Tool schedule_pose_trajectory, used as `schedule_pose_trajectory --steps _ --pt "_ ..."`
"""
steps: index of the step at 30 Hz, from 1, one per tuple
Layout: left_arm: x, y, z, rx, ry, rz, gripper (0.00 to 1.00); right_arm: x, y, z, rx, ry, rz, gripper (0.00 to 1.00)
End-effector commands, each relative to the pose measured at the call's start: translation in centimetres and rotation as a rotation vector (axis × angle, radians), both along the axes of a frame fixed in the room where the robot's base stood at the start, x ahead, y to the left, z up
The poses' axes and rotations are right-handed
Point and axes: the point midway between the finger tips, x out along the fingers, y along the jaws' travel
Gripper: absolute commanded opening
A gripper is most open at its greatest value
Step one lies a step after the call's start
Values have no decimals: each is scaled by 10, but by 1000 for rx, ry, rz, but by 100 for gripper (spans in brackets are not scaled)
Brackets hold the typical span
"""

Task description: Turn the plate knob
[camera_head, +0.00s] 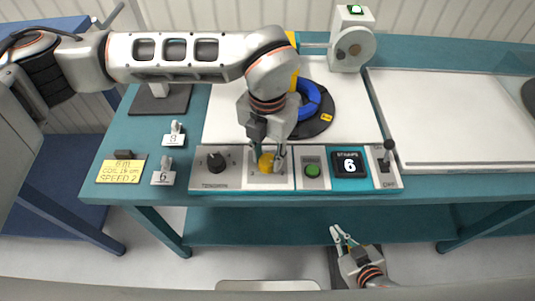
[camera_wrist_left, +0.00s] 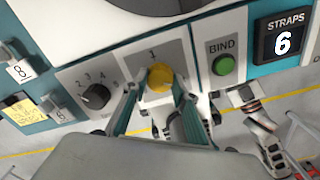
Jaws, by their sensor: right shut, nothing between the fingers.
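The yellow plate knob (camera_head: 266,163) sits on a light panel on the control strip at the table's front edge. It also shows in the left wrist view (camera_wrist_left: 160,78). My left gripper (camera_head: 267,157) reaches down over it. Its fingertips (camera_wrist_left: 156,88) stand on either side of the knob, with the fingers spread and a small gap visible on the left side; contact on the right side is hard to tell. My right gripper (camera_head: 341,234) is shut and empty, low in front of the table, away from the panel.
Left of the knob is a black tension knob (camera_head: 216,161); right are a green bind button (camera_head: 312,170), a straps display (camera_head: 349,163) reading 6, and a lever switch (camera_head: 386,158). A blue coil (camera_head: 309,100) lies behind my left gripper. A yellow note (camera_head: 121,171) lies left.

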Motion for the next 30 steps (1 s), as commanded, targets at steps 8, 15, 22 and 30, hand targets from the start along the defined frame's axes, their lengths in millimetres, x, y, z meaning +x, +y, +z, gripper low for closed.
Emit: schedule_pose_trajectory --steps 8,15,22,30 --pt "0 0 0 1 -1 -33 6 0 0 1 0 -1 0 0" --pt "1 0 1 2 -2 -162 6 1 0 1 1 -2 -1 0" --pt "1 0 1 2 -2 -365 6 1 0 1 1 -2 -1 0" --pt "1 0 1 2 -3 -622 6 0 0 0 1 -1 0 0"
